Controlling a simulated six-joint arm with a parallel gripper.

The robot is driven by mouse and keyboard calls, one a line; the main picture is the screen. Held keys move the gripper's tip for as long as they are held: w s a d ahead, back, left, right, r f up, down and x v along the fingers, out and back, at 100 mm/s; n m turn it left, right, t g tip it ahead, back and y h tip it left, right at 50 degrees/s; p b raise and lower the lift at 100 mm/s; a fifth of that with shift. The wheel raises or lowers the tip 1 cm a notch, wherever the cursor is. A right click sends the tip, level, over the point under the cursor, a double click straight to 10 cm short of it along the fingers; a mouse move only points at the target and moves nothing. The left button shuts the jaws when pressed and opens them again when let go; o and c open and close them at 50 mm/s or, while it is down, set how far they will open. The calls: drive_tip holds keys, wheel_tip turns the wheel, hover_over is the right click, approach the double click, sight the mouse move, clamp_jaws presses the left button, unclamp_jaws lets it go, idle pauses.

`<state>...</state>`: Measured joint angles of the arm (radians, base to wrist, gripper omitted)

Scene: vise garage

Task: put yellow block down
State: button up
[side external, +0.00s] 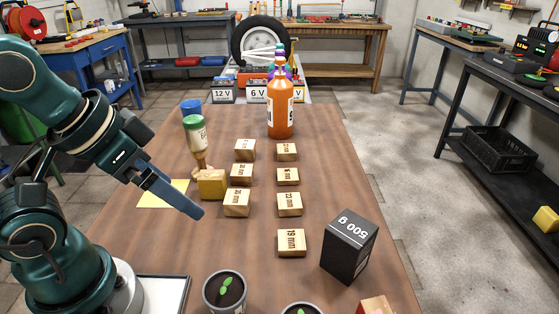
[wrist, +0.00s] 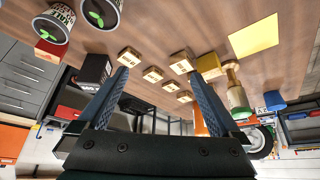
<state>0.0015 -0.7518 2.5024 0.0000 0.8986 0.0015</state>
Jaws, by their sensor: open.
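A yellow wooden block (side external: 212,184) rests on the brown table, just right of a flat yellow square (side external: 163,193) in the side view. It looks apart from the square, with bare table between them in the wrist view, where the block (wrist: 209,64) and the square (wrist: 253,36) both show. My gripper (side external: 198,211) is above the table, nearer the side camera than the block. In the wrist view my gripper (wrist: 158,75) has its two fingers wide apart, with nothing held between them. The block is outside the fingers, beyond the right fingertip.
Several labelled wooden blocks (side external: 290,204) stand in two columns right of the yellow block. An orange bottle (side external: 281,108), a black 500 g box (side external: 349,246) and plant pots (side external: 225,293) also stand on the table.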

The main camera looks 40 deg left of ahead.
wheel_tip(320, 180, up, 5)
drive_tip(key=m+t+y, duration=0.4)
drive_tip(key=m+y, duration=0.5)
drive_tip(key=m, duration=1.8)
hover_over(210, 180)
drive_tip(key=s+d, duration=0.3)
drive_tip(key=f, duration=1.5)
drive_tip(key=shift+w+a+f, duration=0.1)
drive_tip(key=shift+a+f, duration=0.05)
drive_tip(key=shift+a, duration=0.05)
drive_tip(key=shift+f, duration=0.45)
drive_tip(key=shift+y, duration=0.3)
drive_tip(key=shift+x, duration=2.55)
